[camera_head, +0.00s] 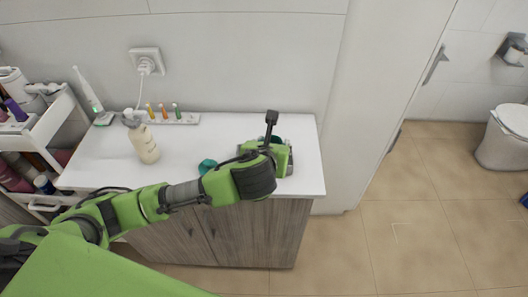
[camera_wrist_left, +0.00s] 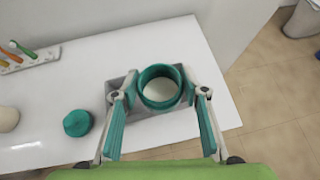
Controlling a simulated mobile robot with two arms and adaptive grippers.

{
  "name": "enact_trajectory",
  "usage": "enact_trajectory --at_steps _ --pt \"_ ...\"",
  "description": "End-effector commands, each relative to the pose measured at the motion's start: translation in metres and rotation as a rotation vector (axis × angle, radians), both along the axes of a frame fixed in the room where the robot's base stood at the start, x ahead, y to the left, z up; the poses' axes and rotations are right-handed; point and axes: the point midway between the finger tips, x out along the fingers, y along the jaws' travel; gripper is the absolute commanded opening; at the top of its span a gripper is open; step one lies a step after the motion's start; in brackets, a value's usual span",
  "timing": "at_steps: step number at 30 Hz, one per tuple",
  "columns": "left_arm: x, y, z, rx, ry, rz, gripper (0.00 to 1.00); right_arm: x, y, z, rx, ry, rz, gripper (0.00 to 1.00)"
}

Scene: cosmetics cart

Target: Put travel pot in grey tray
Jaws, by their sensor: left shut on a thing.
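The travel pot (camera_wrist_left: 160,105) is a round teal pot, open at the top with a pale inside. In the left wrist view it sits between the fingers of my left gripper (camera_wrist_left: 161,85), which is shut on it. The grey tray (camera_wrist_left: 121,84) lies directly beneath and around the pot in that view. I cannot tell whether the pot touches the tray's bottom. In the head view my left gripper (camera_head: 277,154) is over the right end of the white counter and hides most of the pot and tray. My right gripper is not in view.
A teal round piece (camera_wrist_left: 77,122), like a lid, lies left of the tray on the white counter (camera_head: 210,140). A cream bottle (camera_head: 144,143) and a toothbrush holder (camera_head: 178,119) stand farther left. A white cart (camera_head: 35,125) is at far left. The counter's right edge is close.

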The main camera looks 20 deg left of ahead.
Motion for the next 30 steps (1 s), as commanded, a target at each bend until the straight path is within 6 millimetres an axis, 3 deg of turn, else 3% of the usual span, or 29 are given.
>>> enact_trajectory --at_steps 1,6,14,19,30 --pt "0.003 0.007 -0.012 0.004 0.006 0.003 0.15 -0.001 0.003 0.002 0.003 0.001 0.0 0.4" --pt "0.015 0.021 -0.035 0.002 0.004 0.0 0.15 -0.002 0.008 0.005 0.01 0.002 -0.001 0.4" --pt "0.025 0.032 -0.052 0.0 0.003 -0.001 0.15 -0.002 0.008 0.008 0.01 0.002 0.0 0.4" --pt "0.024 0.032 -0.076 0.0 0.006 -0.001 0.15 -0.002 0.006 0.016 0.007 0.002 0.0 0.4" --pt "0.025 0.031 -0.083 0.0 0.002 -0.004 0.15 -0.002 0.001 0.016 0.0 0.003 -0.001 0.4"
